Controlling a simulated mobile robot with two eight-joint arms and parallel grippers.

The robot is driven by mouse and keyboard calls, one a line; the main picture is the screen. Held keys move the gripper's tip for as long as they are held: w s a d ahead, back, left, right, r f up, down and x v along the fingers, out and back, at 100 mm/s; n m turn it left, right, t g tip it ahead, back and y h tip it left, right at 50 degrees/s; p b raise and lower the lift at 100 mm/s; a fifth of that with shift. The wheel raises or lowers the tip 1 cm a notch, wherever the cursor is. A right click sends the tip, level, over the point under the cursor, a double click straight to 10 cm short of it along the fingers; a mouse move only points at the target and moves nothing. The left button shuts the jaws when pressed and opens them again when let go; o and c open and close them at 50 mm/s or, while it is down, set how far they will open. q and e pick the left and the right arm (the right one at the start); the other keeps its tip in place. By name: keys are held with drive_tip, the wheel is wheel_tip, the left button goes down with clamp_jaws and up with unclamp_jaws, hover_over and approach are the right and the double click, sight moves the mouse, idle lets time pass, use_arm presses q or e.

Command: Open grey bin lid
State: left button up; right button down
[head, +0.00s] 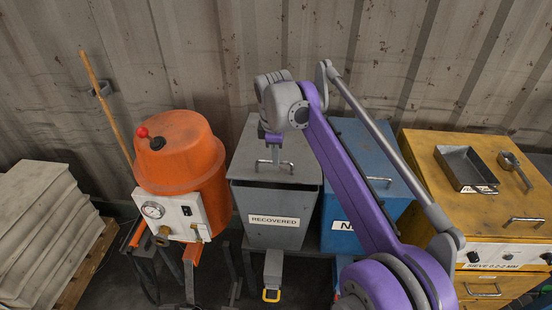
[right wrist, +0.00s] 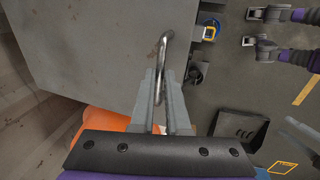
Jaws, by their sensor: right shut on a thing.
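The grey bin (head: 272,228), labelled RECOVERED, stands at the middle of the head view. Its grey lid (head: 245,150) lies over the top, with a dark strip under the front edge; I cannot tell if it is slightly raised. My right gripper (head: 275,157) reaches down from above to the metal handle (head: 289,164) near the lid's front edge. In the right wrist view, the right gripper (right wrist: 163,85) has its fingers close together on the bent handle bar (right wrist: 165,40), over the flat lid (right wrist: 95,45).
An orange drum (head: 182,160) stands left of the bin. A blue bin (head: 340,215) stands right, partly behind my arm. Farther right is a yellow cabinet (head: 425,160) with a metal pan (head: 466,168). A corrugated wall (head: 200,50) rises behind.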

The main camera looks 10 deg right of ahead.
use_arm(q)
drive_tip(key=w+r+p, duration=0.2)
drive_tip(key=r+p, duration=0.1)
drive_tip(key=r, duration=0.2)
drive_tip(key=w+r+t+p, duration=0.1)
drive_tip(key=w+r+p, duration=0.1)
drive_tip(key=r, duration=0.4)
drive_tip(key=shift+w+p, duration=0.3)
drive_tip(key=shift+p, duration=0.55)
use_arm(e)
drive_tip(key=w+r, duration=0.3)
drive_tip(key=r, duration=0.4)
drive_tip(key=w+d+r, duration=0.1)
drive_tip(key=w+r, duration=0.3)
drive_tip(key=r, duration=0.2)
drive_tip(key=shift+d+r, duration=0.25)
drive_tip(key=shift+r, duration=0.15)
use_arm(q)
drive_tip(key=shift+r, duration=0.1)
use_arm(e)
drive_tip(key=c, duration=1.3)
unclamp_jaws()
drive_tip(key=o, duration=0.4)
drive_tip(key=shift+w+d+f, duration=0.1)
drive_tip(key=shift+w+f, duration=0.05)
drive_tip(key=shift+w, duration=0.2)
use_arm(q)
drive_tip(key=shift+w, duration=0.35)
